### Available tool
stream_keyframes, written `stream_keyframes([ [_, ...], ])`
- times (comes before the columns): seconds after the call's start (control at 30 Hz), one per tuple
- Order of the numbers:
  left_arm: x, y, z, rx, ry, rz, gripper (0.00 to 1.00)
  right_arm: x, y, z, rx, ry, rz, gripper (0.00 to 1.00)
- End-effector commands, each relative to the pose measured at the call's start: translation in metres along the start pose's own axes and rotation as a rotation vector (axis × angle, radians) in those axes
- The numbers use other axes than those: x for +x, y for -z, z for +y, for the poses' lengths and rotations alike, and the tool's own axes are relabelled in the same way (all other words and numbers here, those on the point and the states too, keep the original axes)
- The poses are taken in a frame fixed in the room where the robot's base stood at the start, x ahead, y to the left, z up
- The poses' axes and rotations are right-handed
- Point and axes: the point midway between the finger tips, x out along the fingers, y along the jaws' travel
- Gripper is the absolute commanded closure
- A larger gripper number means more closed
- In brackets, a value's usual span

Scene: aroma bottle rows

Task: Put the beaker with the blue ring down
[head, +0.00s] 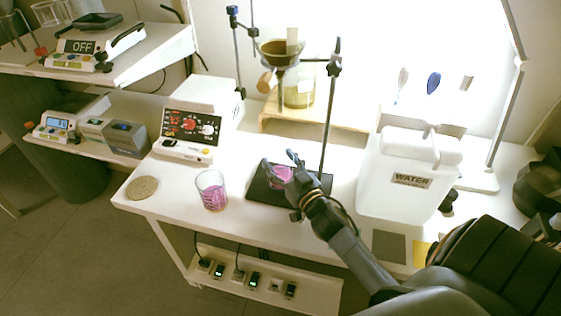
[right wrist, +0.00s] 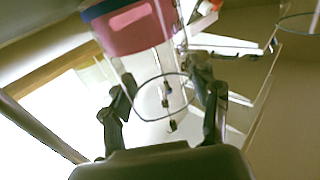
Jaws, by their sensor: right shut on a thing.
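My right gripper (head: 288,172) is shut on a clear beaker with pink liquid (head: 282,175), in front of the stand. The right wrist view shows this beaker (right wrist: 130,28) up close, with a blue band near the top edge of the picture. My right gripper's fingers (right wrist: 165,92) are on either side of its glass. In the head view the beaker is seen over the dark base plate (head: 262,192) of the stand; I cannot tell whether it touches it. My left gripper is not in view.
Another beaker with pink liquid (head: 211,191) stands on the white table, left of the dark plate. A round cork mat (head: 142,187) lies at the left corner. A stand rod (head: 329,120), a white water container (head: 408,185) and a control box (head: 190,133) stand around.

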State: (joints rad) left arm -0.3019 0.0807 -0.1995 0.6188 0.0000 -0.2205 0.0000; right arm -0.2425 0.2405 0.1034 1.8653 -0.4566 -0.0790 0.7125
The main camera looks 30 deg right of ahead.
Motion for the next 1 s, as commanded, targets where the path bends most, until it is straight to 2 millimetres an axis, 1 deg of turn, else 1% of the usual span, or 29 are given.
stream_keyframes([
  [0.03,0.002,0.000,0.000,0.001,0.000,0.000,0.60,-0.001,-0.008,0.000,0.001,-0.001,-0.010,0.85],
  [0.23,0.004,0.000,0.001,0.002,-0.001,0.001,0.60,-0.002,-0.015,-0.001,0.002,-0.002,-0.018,0.85],
  [0.27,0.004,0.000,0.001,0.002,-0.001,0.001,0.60,-0.002,-0.016,-0.001,0.002,-0.003,-0.021,0.37],
  [0.3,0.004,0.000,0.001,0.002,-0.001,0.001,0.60,-0.003,-0.017,-0.001,0.002,-0.002,-0.023,0.29],
  [0.37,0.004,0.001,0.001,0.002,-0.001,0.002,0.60,-0.003,-0.018,-0.001,0.002,-0.002,-0.024,0.17],
  [0.7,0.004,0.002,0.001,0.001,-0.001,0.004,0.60,-0.003,-0.018,-0.002,0.004,-0.001,-0.027,0.17],
  [0.77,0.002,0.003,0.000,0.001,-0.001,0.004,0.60,-0.003,-0.014,-0.002,0.004,-0.001,-0.027,0.17],
  [0.87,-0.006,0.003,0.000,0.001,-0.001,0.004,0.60,-0.003,-0.001,-0.002,0.002,-0.001,-0.025,0.17],
  [0.9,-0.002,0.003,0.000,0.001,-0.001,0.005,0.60,-0.011,-0.008,-0.002,0.006,-0.002,-0.030,0.17],
  [1.0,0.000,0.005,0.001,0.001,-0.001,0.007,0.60,-0.032,-0.007,-0.001,0.005,-0.003,-0.026,0.17],
])
